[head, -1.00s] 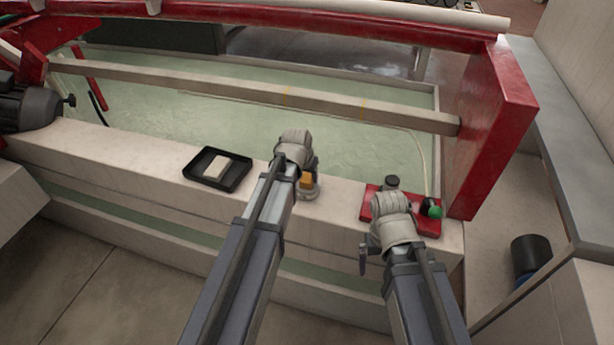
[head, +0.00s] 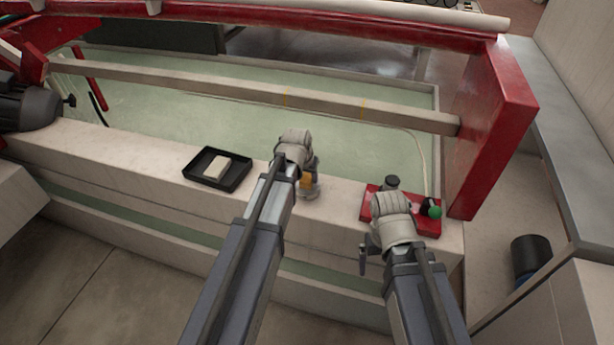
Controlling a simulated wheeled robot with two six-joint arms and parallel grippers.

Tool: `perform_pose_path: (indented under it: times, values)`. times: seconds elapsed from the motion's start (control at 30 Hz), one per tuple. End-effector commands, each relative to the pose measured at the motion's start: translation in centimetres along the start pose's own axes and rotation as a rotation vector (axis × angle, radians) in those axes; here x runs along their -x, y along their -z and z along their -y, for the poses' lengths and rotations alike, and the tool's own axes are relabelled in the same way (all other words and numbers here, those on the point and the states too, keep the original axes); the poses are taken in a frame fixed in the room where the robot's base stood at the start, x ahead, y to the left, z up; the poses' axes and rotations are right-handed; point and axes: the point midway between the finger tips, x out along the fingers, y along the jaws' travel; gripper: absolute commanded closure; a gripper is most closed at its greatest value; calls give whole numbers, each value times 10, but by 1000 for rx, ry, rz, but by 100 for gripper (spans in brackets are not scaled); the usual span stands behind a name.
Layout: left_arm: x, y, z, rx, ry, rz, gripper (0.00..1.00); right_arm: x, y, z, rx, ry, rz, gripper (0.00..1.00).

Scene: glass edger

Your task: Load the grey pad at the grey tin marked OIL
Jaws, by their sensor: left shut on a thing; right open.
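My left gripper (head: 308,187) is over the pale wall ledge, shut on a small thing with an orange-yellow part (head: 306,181). The wrist and arm hide most of that thing, so I cannot make out a grey pad face. A small grey round shape (head: 311,193) shows just under the orange part. It may be the tin, but no OIL marking is readable and I cannot tell whether the two touch. My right gripper (head: 364,262) is open and empty, in front of the ledge near the red tray.
A red tray (head: 425,229) holds a dark round piece (head: 392,182) and a green ball (head: 435,213). A red post (head: 490,130) stands at the right. Greenish water lies behind.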

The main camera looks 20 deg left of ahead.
Motion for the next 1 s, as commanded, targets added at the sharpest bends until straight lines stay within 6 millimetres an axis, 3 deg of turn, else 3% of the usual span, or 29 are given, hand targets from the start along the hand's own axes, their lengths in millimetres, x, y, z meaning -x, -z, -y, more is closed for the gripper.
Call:
perform_pose_path:
  times: [1.0]
  values:
    - [66, 27, 0, 0, 0, 0, 96, 70, -4, -7, 0, 0, 0, 0]
